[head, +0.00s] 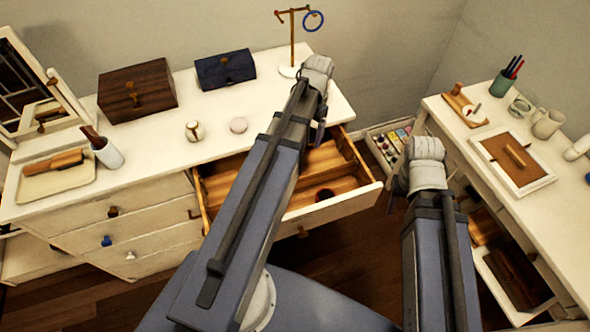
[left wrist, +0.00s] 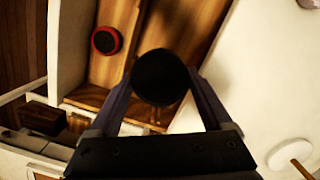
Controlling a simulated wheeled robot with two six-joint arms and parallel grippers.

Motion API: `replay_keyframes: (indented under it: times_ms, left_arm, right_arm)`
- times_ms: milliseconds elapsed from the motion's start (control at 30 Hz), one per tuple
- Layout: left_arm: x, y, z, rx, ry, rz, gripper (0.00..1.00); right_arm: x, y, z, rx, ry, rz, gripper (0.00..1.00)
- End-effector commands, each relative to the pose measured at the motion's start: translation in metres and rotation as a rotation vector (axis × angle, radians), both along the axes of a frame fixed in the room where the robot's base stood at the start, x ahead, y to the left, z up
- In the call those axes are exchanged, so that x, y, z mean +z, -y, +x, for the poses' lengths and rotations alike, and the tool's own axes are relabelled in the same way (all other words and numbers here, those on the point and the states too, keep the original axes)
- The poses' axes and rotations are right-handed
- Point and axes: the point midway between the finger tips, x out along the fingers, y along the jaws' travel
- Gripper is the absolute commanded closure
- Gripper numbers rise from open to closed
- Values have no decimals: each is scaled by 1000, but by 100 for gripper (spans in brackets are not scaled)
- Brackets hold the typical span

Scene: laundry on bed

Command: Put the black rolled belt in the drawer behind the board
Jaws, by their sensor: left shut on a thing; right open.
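My left gripper (head: 319,128) is over the open drawer (head: 345,204) of the white dresser. In the left wrist view, the left gripper (left wrist: 160,90) is shut on the black rolled belt (left wrist: 161,76), a dark round roll between its fingers. The belt is hidden behind my arm in the head view. A wooden board (left wrist: 132,42) divides the drawer; the belt appears over its rear side, but its height is unclear. A red-rimmed dark roll (left wrist: 105,40) lies in the front compartment, also visible in the head view (head: 325,194). My right gripper (head: 402,184) is open and empty, right of the drawer.
On the dresser top (head: 165,140) stand a brown box (head: 138,91), a dark blue box (head: 225,69), a mirror, a tray and a stand with a blue ring (head: 313,20). A white desk (head: 550,205) with several items is at right. Some dark floor is clear.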

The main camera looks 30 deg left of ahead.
Motion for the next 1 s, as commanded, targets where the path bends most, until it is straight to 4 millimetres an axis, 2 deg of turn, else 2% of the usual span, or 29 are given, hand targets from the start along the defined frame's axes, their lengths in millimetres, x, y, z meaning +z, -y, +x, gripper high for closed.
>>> replay_keyframes:
  times_ms: [33, 633, 767, 1000]
  left_arm:
    - [-12, 0, 0, 0, 0, 0, 82]
    - [-117, 0, 0, 1, 0, 0, 82]
    - [-127, 0, 0, 1, 0, 0, 82]
    - [-128, 0, 0, 1, 0, 0, 82]
  right_arm:
    - [-12, 0, 0, 0, 0, 0, 50]
    - [-117, 0, 0, 0, 0, 0, 50]
    - [-127, 0, 0, 1, 0, 0, 50]
    - [-128, 0, 0, 1, 0, 0, 50]
